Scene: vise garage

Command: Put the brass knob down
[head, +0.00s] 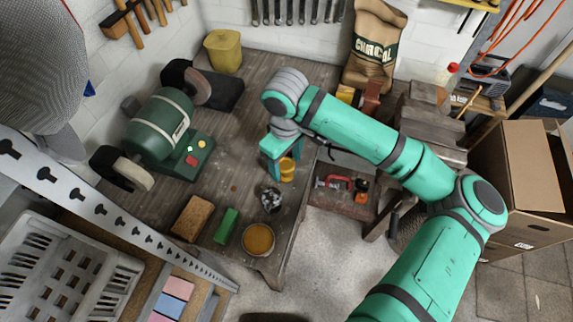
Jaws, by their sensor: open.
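A small yellow, brass-coloured knob (287,174) is at the right part of the wooden workbench (232,185), near its right edge. My gripper (284,167) points down over it and is open, with the knob between or just beside its fingers. I cannot tell whether a finger touches the knob. The knob appears to rest on the bench top, and its upper part is partly covered by the gripper.
A green bench grinder (160,125) stands at the left. Near the front edge are a cork-coloured block (192,218), a green block (226,226), a dish of grey bits (271,200) and a round yellow-filled tin (258,239). The bench middle is mostly clear.

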